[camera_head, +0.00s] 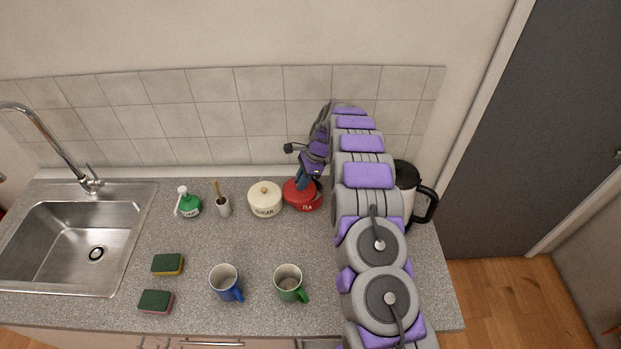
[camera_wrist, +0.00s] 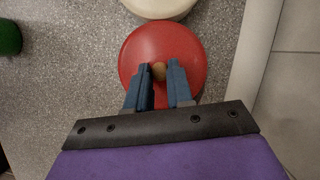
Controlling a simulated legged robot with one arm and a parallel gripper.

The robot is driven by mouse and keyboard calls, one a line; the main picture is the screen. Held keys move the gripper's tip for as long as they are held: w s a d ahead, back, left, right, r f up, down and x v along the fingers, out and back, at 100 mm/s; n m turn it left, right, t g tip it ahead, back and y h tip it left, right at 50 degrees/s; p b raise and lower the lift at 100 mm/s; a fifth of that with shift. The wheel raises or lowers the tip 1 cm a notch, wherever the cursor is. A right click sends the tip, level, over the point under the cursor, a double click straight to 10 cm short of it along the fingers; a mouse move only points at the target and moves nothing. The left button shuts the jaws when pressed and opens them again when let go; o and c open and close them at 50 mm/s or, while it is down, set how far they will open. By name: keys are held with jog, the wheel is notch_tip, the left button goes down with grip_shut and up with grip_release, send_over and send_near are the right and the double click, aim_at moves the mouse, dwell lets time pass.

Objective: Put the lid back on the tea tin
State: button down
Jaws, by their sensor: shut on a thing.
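The red tea tin (camera_head: 303,204), marked TEA, stands on the counter near the back wall, to the right of the sugar tin. Its red lid (camera_wrist: 163,50) fills the middle of the wrist view and has a small wooden knob (camera_wrist: 158,71). My gripper (camera_head: 301,184) is above the tea tin, pointing down. In the wrist view its blue fingers (camera_wrist: 161,82) are shut on the lid's knob. The lid appears to be at the top of the tin; the fingers and the steep view hide whether it is fully seated.
A cream sugar tin (camera_head: 265,203) stands close on the left. A kettle (camera_head: 408,195) is on the right behind my arm. A green mug (camera_head: 289,282) and a blue mug (camera_head: 225,280) stand in front. Sponges (camera_head: 167,264) and a sink (camera_head: 60,245) are on the left.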

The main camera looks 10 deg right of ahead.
jog(key=shift+a, duration=0.8)
jog(key=shift+d+r, duration=0.1)
jog(key=shift+d, duration=1.55)
jog(key=a, duration=0.4)
jog(key=shift+p, duration=0.3)
jog(key=shift+d, duration=2.3)
jog(key=shift+a+f+p, duration=0.2)
jog(key=shift+a+p, duration=0.2)
jog(key=shift+a, duration=0.25)
jog(key=shift+d, duration=0.6)
jog(key=shift+a, duration=0.3)
jog(key=shift+d, duration=0.2)
